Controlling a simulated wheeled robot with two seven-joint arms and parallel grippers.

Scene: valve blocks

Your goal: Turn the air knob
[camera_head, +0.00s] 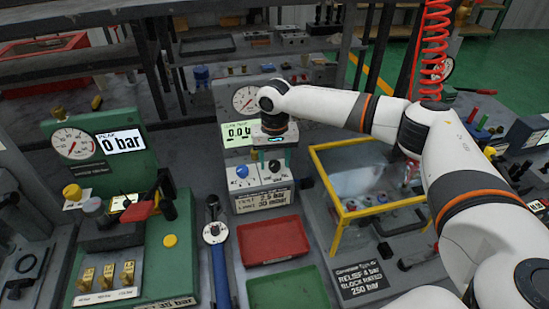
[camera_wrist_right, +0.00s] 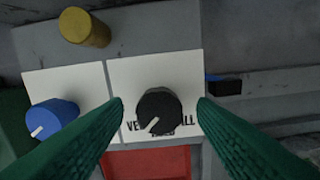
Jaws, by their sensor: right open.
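A grey valve panel (camera_head: 262,190) stands in the middle of the head view. It carries a blue knob (camera_head: 242,171) and, to its right, a black knob (camera_head: 275,166); no label saying which is the air knob is readable. In the right wrist view the black knob (camera_wrist_right: 159,111) sits between the open green fingers of my right gripper (camera_wrist_right: 160,106), with a gap on each side. Its white pointer aims down and left. The blue knob (camera_wrist_right: 53,118) is left of the left finger. In the head view my right gripper (camera_head: 274,152) is above the black knob. My left gripper is out of view.
A round gauge (camera_head: 246,99) and a green display (camera_head: 238,133) are behind my right gripper. A brass knob (camera_wrist_right: 84,27) shows in the wrist view. A yellow-framed guard (camera_head: 333,205) stands right of the panel; a red tray (camera_head: 272,240) lies in front.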

